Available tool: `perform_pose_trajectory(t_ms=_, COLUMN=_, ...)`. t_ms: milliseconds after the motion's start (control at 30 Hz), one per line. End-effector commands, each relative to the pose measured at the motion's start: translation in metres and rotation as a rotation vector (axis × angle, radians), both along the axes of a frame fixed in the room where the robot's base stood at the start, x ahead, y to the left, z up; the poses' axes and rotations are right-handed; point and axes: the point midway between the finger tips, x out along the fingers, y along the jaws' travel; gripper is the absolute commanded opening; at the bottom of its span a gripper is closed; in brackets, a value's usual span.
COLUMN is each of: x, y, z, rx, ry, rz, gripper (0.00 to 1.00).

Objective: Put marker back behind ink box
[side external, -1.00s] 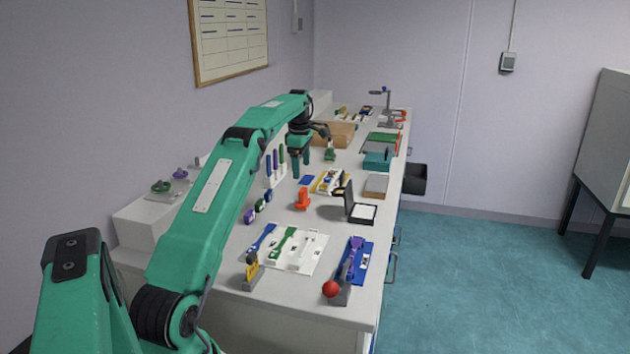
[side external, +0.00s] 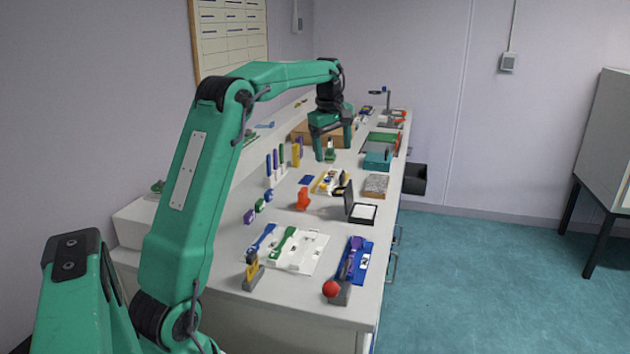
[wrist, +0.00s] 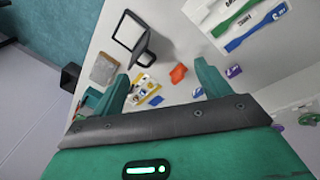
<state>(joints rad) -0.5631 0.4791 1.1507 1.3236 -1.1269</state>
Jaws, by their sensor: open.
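Upright coloured markers (side external: 275,162) stand in a white rack by the wall side of the bench. I cannot tell which marker the task means. An open black case with a white pad (side external: 363,212), perhaps the ink box, sits near the bench's right edge. It also shows in the wrist view (wrist: 129,31), with its lid raised. My gripper (side external: 333,150) is open, pointing down farther back along the bench than the rack and case. I see nothing held between its fingers (wrist: 162,72) in the wrist view. A small green object (side external: 330,154) shows between the fingers in the side view.
An orange piece (side external: 303,199), a tray of small items (side external: 328,182) and a speckled block (side external: 375,186) surround the case. A wooden box (side external: 303,132) and teal box (side external: 377,160) stand farther back. Flat coloured pieces (side external: 285,246) lie at the front.

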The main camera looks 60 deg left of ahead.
Motion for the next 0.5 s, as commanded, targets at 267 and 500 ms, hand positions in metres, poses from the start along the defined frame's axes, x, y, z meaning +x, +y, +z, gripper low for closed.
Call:
perform_pose_trajectory(t_ms=267, x=-0.026, y=-0.082, z=0.031, rx=0.071, ry=-0.032, rz=-0.32, gripper=0.76)
perform_pose_trajectory(t_ms=500, x=-0.062, y=-0.145, z=0.042, rx=0.136, ry=-0.055, rz=-0.59, gripper=0.76)
